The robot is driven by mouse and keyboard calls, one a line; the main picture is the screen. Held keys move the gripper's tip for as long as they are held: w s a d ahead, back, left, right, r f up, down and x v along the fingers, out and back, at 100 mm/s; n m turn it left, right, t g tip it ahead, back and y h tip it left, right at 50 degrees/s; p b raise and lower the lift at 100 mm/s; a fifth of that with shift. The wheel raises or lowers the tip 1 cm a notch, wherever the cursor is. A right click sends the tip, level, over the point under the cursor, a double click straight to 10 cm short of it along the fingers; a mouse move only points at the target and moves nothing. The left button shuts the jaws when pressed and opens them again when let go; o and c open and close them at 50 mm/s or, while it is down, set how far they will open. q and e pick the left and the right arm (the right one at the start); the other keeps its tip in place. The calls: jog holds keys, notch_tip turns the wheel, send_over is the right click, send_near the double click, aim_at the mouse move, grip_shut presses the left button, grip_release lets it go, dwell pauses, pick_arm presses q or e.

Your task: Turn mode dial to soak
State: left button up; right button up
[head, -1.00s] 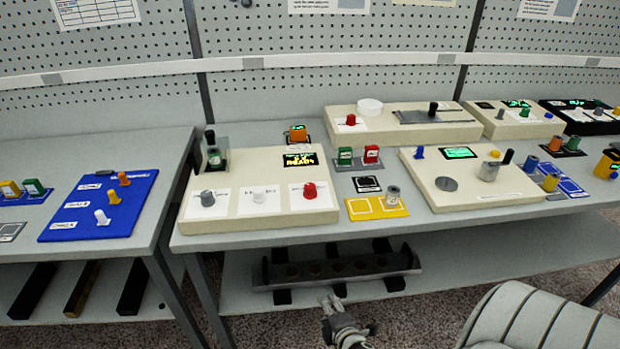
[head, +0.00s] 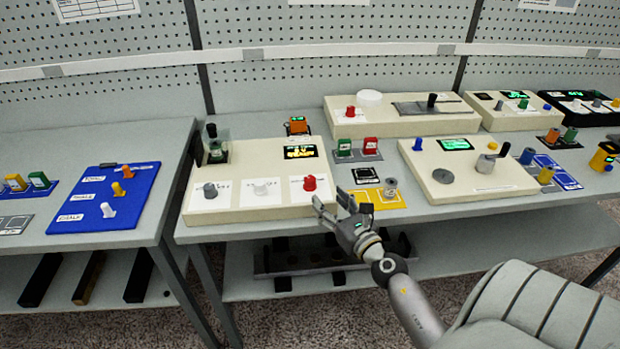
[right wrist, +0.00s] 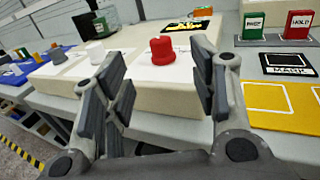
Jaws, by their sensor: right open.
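A cream console (head: 240,206) on the middle bench carries a grey knob (head: 210,190), a white knob (head: 261,189) and a red knob (head: 309,183) in a row. The labels are too small to read, so I cannot tell which is the mode dial. My right gripper (head: 332,206) is open and empty, in front of the console's right front corner. In the right wrist view the red knob (right wrist: 163,50) shows between the open fingers (right wrist: 161,78), beyond them and apart from them. The white knob (right wrist: 96,52) is left of it. My left gripper is not in view.
A lit display (head: 299,152) and a lever in a clear housing (head: 216,150) are at the console's back. A yellow mat (head: 389,200) lies to its right, by a second cream console (head: 470,190). A blue board (head: 105,200) is on the left bench.

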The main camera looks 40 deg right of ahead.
aim_at(313, 182)
jog(key=w, duration=0.3)
jog(key=w+d, duration=0.1)
jog(key=w, duration=0.6)
jog(key=shift+w+d+p, duration=0.3)
jog(key=shift+c, duration=0.2)
jog(key=c, duration=1)
